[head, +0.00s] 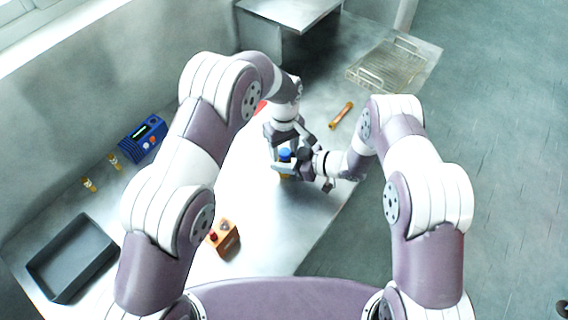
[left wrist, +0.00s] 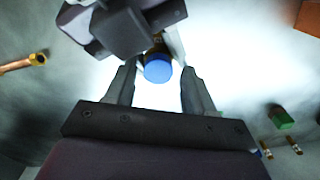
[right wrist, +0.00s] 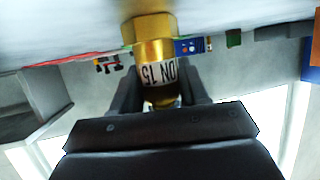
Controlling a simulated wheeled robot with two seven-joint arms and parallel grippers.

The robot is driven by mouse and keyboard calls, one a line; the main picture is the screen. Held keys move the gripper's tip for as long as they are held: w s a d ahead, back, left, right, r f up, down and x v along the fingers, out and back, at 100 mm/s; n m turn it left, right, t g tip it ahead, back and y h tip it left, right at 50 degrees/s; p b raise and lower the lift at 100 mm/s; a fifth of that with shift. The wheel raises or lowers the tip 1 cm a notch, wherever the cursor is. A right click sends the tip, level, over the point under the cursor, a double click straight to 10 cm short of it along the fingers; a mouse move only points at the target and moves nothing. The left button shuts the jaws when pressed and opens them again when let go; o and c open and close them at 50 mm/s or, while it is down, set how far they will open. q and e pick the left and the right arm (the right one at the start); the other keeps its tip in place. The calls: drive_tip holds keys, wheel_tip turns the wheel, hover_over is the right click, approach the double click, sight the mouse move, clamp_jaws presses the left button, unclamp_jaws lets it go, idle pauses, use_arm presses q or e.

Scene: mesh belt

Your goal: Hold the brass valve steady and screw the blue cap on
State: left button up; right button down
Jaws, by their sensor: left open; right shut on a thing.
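The brass valve (right wrist: 154,47), with a white DN 15 label, is between the fingers of my right gripper (right wrist: 160,90) in the right wrist view. That gripper is shut on it. In the head view only a little of the valve (head: 285,178) shows. The blue cap (left wrist: 158,71) is at the valve's end in the left wrist view and on its upper side in the head view (head: 285,155). I cannot tell whether its thread is engaged. My left gripper (left wrist: 158,88) is open, its fingers on either side of the cap with gaps between.
A copper pipe (head: 341,115) and a wire rack (head: 387,65) lie beyond the grippers. A blue device (head: 143,137), small brass fittings (head: 89,184) and a dark tray (head: 97,265) are at the left. A wooden button box (head: 223,238) sits nearer me.

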drive_tip(key=shift+s, duration=0.1)
use_arm(q)
wheel_tip(320, 180, up, 8)
drive_tip(key=shift+f, duration=0.2)
use_arm(e)
drive_tip(key=shift+c, duration=2.4)
unclamp_jaws()
use_arm(q)
drive_tip(key=shift+f, duration=0.1)
use_arm(e)
drive_tip(key=shift+d, duration=0.1)
use_arm(q)
drive_tip(key=shift+f, duration=0.1)
use_arm(e)
drive_tip(key=shift+d+r, duration=0.15)
drive_tip(key=shift+d, duration=0.15)
use_arm(q)
wheel_tip(320, 180, down, 2)
drive_tip(key=shift+f+b, duration=0.1)
drive_tip(key=shift+b, duration=1.1)
use_arm(e)
drive_tip(key=v, duration=1.2)
